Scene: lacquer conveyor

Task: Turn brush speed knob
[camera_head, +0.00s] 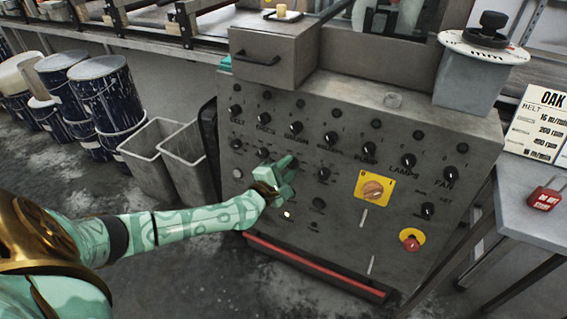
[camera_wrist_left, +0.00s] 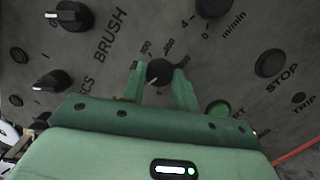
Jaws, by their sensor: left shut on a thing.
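The brush speed knob (camera_wrist_left: 160,73) is a small black dial with a pale pointer line and a number scale around it. In the left wrist view it sits between the two green fingers of my left gripper (camera_wrist_left: 160,88), which is shut on it. The pointer line slants toward the lower left of that view. In the head view my left gripper (camera_head: 287,173) is at the left-middle of the grey control panel (camera_head: 395,235), and its fingers mostly hide the knob. My right gripper is not in view.
Beside the held knob are a m/min knob (camera_wrist_left: 213,8), a STOP button (camera_wrist_left: 270,63) and a green button (camera_wrist_left: 217,108). Grey bins (camera_head: 150,160) stand left of the panel.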

